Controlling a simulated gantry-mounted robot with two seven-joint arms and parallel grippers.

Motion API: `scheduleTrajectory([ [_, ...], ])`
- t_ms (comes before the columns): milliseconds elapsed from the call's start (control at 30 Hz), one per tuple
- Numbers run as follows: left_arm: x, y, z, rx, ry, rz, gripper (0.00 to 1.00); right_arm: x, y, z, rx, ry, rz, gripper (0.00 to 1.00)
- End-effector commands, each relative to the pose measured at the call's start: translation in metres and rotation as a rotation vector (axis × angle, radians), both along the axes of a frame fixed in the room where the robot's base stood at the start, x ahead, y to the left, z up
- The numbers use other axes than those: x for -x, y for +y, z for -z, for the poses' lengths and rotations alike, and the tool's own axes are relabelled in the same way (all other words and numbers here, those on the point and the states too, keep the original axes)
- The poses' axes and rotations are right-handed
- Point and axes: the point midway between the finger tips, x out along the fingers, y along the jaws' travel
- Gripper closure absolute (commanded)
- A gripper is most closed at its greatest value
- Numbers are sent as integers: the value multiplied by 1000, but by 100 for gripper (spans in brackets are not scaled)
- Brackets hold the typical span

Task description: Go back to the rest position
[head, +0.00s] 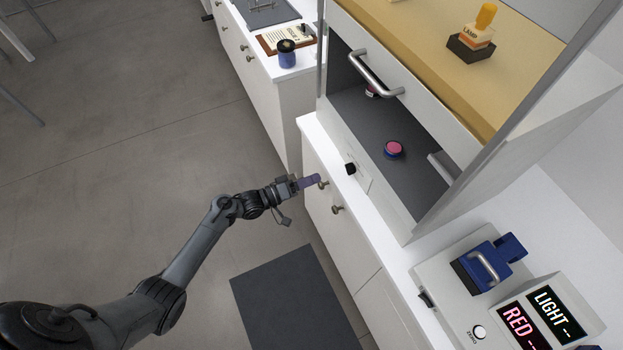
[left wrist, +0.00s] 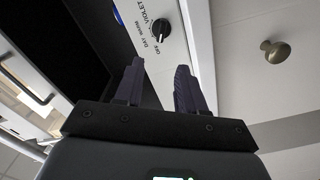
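My left gripper (head: 312,181) reaches in from the lower left in the head view, beside the white cabinet front, near a round drawer knob. In the left wrist view its two dark fingers (left wrist: 158,85) stand apart with nothing between them. A black rotary switch (left wrist: 159,30) with labels such as OFF, DAY and VIOLET lies beyond the fingertips; it also shows in the head view (head: 350,168). My right gripper is in neither view.
An open-fronted booth (head: 350,115) holds a pink-topped jar (head: 393,149). A handle (head: 376,74) sits on its raised front.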

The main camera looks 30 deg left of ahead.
Motion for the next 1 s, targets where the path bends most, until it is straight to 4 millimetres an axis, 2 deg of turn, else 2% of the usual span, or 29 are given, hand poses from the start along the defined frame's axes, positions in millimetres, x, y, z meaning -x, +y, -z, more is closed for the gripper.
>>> scheduleTrajectory([
  [233, 2, 0, 3, 1, 5, 0, 61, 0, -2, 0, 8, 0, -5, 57],
  [367, 16, -1, 19, 2, 35, 0, 61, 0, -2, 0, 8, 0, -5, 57],
  [500, 48, -10, 51, 11, 99, 10, 61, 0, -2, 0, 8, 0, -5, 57],
  [600, 84, -32, 66, 13, 125, 37, 61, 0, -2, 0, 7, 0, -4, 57],
  [667, 104, -47, 67, -4, 133, 47, 61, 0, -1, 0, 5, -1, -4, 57],
  [800, 137, -77, 67, -162, 176, 44, 61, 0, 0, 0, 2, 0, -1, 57],
  [900, 156, -91, 59, -335, 212, 26, 61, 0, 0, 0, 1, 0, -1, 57],
  [1000, 172, -96, 42, -528, 257, 2, 61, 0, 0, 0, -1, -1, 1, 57],
])
